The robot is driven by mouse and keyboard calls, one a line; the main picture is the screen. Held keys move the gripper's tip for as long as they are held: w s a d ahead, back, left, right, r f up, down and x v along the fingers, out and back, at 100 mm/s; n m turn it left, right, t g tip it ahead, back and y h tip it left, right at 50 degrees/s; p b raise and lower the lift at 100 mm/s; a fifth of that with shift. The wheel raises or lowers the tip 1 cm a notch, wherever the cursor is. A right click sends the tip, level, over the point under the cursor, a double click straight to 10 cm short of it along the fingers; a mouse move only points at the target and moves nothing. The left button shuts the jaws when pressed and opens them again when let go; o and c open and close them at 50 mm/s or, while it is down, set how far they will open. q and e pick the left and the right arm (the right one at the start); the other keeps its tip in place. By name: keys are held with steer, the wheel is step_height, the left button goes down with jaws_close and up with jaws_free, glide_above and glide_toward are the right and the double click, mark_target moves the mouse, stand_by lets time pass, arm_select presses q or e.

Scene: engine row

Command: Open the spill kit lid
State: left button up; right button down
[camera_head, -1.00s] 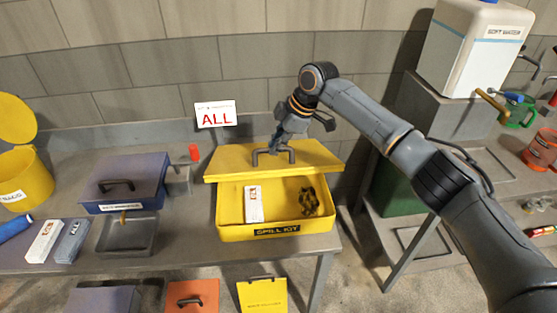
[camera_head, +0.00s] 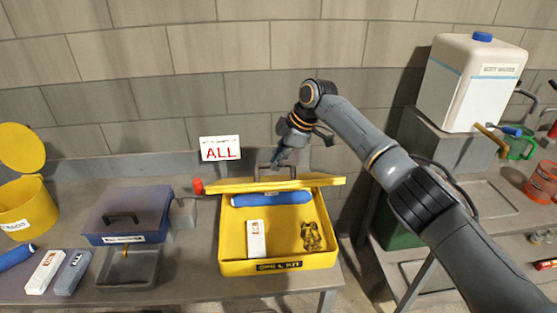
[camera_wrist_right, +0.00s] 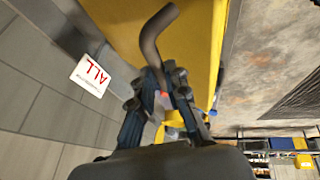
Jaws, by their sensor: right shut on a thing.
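The yellow spill kit box (camera_head: 328,262) stands on the bench with its inside showing. It holds a white packet (camera_head: 256,240), a blue roll (camera_head: 271,198) along the back and a dark patterned item (camera_head: 312,237). Its yellow lid (camera_head: 325,183) is raised at the back of the box and shows almost edge-on. My right gripper (camera_head: 278,160) is shut on the lid's dark handle (camera_head: 292,171). In the right wrist view the handle (camera_wrist_right: 152,40) runs down between the fingers, with the yellow lid (camera_wrist_right: 196,45) beyond. My left gripper is not in view.
A blue box (camera_head: 130,210) with a handle and a yellow bucket (camera_head: 22,205) stand to the left. A white sign (camera_head: 220,149) reading ALL is behind the lid. A white tank (camera_head: 470,80) stands at the right. The block wall is close behind.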

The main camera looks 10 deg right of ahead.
steer(key=c, duration=1.6)
jaws_free()
steer(key=shift+w+d+f, duration=0.1)
steer(key=shift+d+f, duration=0.05)
steer(key=shift+f, duration=0.2)
steer(key=shift+o, duration=1.3)
steer(key=shift+w+f, duration=0.15)
steer(key=shift+w, duration=0.15)
steer(key=shift+w+f, duration=0.2)
steer(key=shift+w, duration=0.25)
steer(key=shift+s+r, duration=0.4)
steer(key=shift+s, duration=0.1)
steer(key=shift+r, duration=0.2)
steer(key=v, duration=1.1)
steer(key=shift+w+d+r, duration=0.15)
steer(key=shift+r, duration=0.05)
